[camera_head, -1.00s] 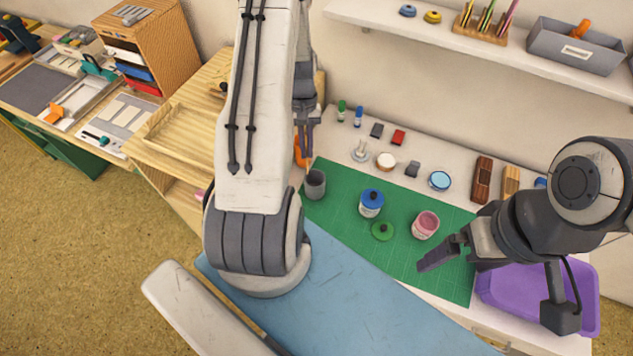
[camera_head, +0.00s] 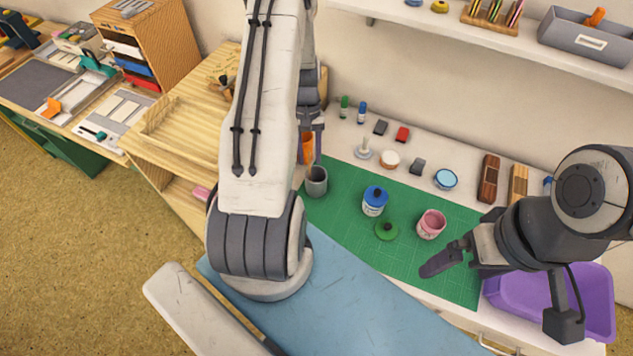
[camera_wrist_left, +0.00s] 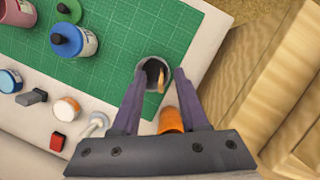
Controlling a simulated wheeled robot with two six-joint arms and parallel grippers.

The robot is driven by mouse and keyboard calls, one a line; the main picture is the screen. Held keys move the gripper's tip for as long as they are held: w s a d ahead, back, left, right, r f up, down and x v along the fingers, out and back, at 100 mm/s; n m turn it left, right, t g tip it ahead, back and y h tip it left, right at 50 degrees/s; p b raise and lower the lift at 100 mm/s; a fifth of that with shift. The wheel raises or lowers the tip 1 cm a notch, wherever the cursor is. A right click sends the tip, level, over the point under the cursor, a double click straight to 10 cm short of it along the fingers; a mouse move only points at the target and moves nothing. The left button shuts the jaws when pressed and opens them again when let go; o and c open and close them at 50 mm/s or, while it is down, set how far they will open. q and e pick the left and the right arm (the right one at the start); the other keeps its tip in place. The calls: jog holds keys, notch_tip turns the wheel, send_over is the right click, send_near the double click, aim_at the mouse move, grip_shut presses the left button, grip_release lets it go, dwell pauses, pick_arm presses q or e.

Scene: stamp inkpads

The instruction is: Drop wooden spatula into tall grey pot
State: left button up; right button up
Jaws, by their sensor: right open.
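The tall grey pot (camera_head: 317,184) stands at the left end of the green mat, upright. The wooden spatula (camera_wrist_left: 161,80) is in the mouth of the pot, its pale end showing near the rim. My left gripper (camera_wrist_left: 157,77) is open above the pot, its two fingers apart on either side of the spatula with a gap to it. In the head view my left gripper (camera_head: 318,155) is partly hidden by my own arm. My right gripper (camera_head: 436,264) is open and empty over the mat's right part, away from the pot.
An orange cup (camera_wrist_left: 171,121) stands close beside the pot. A blue-lidded jar (camera_head: 374,203), green lid (camera_head: 387,231) and pink jar (camera_head: 431,225) are on the mat (camera_head: 345,225). A purple bin (camera_head: 590,295) is at right. A wooden cabinet (camera_head: 185,130) stands left.

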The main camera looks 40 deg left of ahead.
pick_arm(q)
jog(key=b+v, duration=0.2)
jog(key=v, duration=0.8)
jog(key=shift+r, duration=0.25)
jog(key=d+r+m+y, duration=0.1)
jog(key=d+r+m, duration=0.25)
jog(key=d, duration=0.55)
jog(key=d+r+m+y, duration=0.1)
jog(key=d+r+m, duration=0.25)
jog(key=d, duration=0.65)
jog(key=s+d+r+m+t, duration=0.1)
jog(key=s+d+m, duration=0.3)
jog(key=s+d, duration=0.3)
jog(key=s+d+r+m+t, duration=0.1)
jog(key=s+d+m, duration=0.4)
jog(key=s, duration=0.6)
jog(key=shift+s+d+r+t+h+b, duration=0.2)
jog(key=shift+d+r+t+h+b, duration=0.15)
jog(key=shift+d+r, duration=0.55)
